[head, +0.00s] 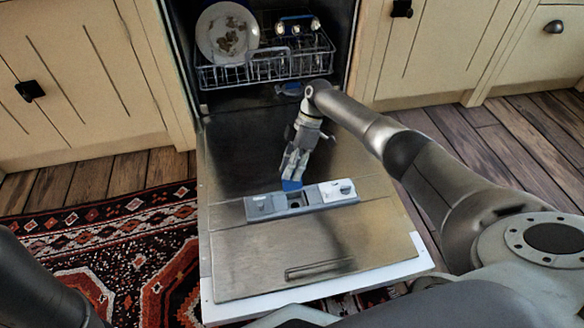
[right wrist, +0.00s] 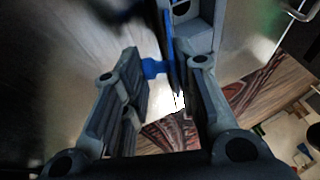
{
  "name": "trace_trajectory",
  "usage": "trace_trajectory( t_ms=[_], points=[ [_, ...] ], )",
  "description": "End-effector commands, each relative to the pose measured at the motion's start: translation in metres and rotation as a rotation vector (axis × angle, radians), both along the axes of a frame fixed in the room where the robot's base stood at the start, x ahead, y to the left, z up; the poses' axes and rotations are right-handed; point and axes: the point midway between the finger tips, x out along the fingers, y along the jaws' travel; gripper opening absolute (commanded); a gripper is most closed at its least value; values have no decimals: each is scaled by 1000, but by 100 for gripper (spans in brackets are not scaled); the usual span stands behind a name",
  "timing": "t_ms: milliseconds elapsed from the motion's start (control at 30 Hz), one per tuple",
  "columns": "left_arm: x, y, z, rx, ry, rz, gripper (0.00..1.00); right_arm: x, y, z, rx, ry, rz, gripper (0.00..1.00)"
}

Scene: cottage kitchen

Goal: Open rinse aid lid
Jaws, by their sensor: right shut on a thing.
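The dishwasher door (head: 240,262) is folded down flat, with a grey and white dispenser panel (head: 258,206) set into it. The blue rinse aid lid (head: 291,185) stands tilted up at the far edge of the panel's middle, and a dark opening (head: 295,203) shows in front of it. My right gripper (head: 292,172) is shut on the blue lid from the far side. In the right wrist view, the lid (right wrist: 171,50) shows nearly edge-on between the fingers of my right gripper (right wrist: 170,75). My left gripper is out of view.
The lower rack (head: 265,70) inside the dishwasher holds a dirty plate (head: 227,33) and other dishes. Cream cabinets (head: 85,75) flank the opening. A patterned red rug (head: 120,255) lies left of the door, and wooden floor (head: 530,130) shows at the right.

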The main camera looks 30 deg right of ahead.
Motion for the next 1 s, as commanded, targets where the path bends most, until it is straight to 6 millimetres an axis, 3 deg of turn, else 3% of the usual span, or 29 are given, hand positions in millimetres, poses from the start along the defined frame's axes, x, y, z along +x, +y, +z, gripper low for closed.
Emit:
trace_trajectory(
  t_ms=[67,100,200,633,1000],
  points=[
    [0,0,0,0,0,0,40,2,-1,-1,-4,-10,-1,4],
    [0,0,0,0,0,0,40,2,-1,-1,-3,-9,1,32],
    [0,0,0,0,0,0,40,1,-1,-1,-3,-7,0,44],
    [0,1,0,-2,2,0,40,3,-4,7,-1,-5,-1,46],
    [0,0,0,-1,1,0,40,17,-36,71,-1,-6,-1,46]
  ],
)
